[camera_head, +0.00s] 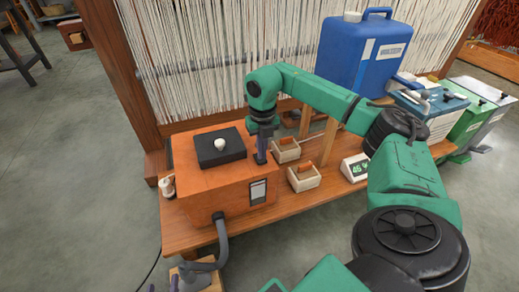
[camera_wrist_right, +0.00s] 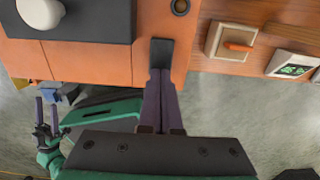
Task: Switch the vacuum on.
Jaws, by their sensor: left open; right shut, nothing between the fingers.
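The vacuum appears to be the orange box (camera_head: 205,190) on the wooden bench, with a grey hose (camera_head: 222,245) leaving its front. A dark and pale panel (camera_head: 258,191) is on its front face, near the right. A dark piece, perhaps that panel (camera_wrist_right: 162,50), shows at the fingertips in the right wrist view. My right gripper (camera_head: 261,160) is shut and empty, pointing down near the box's right side. Its fingers also show in the right wrist view (camera_wrist_right: 161,80); contact cannot be told. My left gripper (camera_wrist_right: 45,115) is open and empty, well left of the right one.
A black plate (camera_head: 218,158) with a white knob (camera_head: 220,144) is on the box. Two small wooden boxes (camera_head: 303,185) (camera_head: 285,157) and a green-digit display (camera_head: 355,168) stand to the right. A blue canister (camera_head: 362,50) stands behind my right arm, near the loom threads (camera_head: 200,45).

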